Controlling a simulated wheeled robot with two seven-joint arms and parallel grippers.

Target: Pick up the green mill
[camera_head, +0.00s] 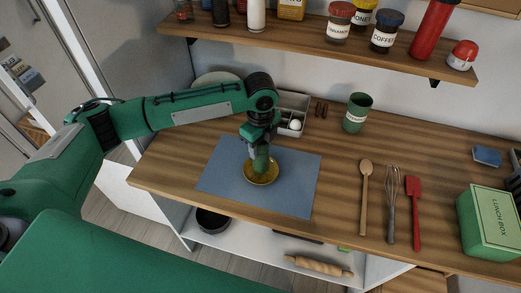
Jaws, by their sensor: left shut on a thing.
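The green mill (261,160) is upright at the yellow round dish (262,179) on the blue mat (297,190). My left gripper (259,144) comes down from above and is shut on the upper part of the mill. The gripper hides the mill's top. I cannot tell whether the mill's bottom touches the dish. My right gripper does not show clearly.
A tray with an egg (295,124) stands just behind the gripper. A green cup (356,112) is at the back. A wooden spoon (365,195), whisk (391,205), red spatula (414,210) and green lunch box (490,222) are to the right. A shelf (300,35) with jars hangs above.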

